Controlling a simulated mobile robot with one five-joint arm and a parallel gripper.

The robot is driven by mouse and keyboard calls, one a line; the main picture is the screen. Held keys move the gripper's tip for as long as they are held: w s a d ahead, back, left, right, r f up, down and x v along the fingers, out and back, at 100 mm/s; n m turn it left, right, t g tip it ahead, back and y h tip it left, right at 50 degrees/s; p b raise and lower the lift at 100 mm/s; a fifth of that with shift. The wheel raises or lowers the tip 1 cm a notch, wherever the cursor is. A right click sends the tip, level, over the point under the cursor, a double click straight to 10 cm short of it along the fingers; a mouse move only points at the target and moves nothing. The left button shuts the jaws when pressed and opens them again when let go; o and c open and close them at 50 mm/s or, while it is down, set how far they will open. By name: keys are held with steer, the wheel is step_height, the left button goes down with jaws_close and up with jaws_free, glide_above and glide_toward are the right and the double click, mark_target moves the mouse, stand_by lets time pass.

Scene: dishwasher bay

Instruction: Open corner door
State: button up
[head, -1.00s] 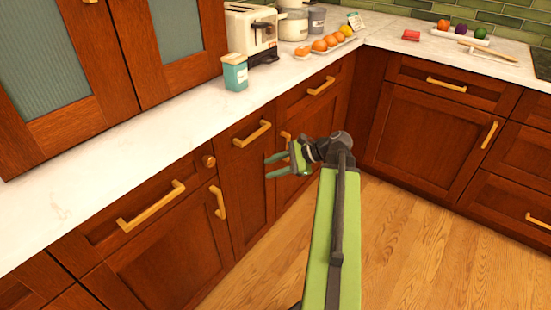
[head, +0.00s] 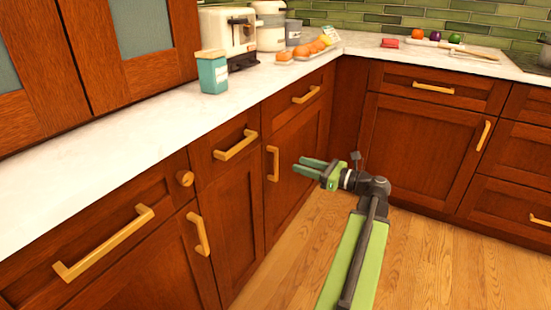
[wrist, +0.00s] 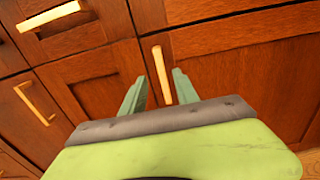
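The cabinet door beside the inner corner (head: 296,160) is shut, with a vertical gold handle (head: 272,163) near its left edge. My gripper (head: 300,165) is open, its green fingers pointing left at this handle, a small gap away in the head view. In the wrist view, the handle (wrist: 162,75) appears between the two open fingers (wrist: 158,80), its lower end nearest them. Nothing is held. I cannot tell the exact depth between fingertips and handle.
Another shut door (head: 420,150) with a vertical handle stands right of the corner. Drawers and a narrow cabinet (head: 232,190) lie to the left, with protruding handles and a round knob (head: 185,178). The counter (head: 120,140) holds a canister and toaster. The wooden floor (head: 430,260) is clear.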

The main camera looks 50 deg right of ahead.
mark_target(277, 157)
steer(key=x, duration=1)
steer(key=shift+w, duration=0.25)
jaws_close()
stand_by(0.9)
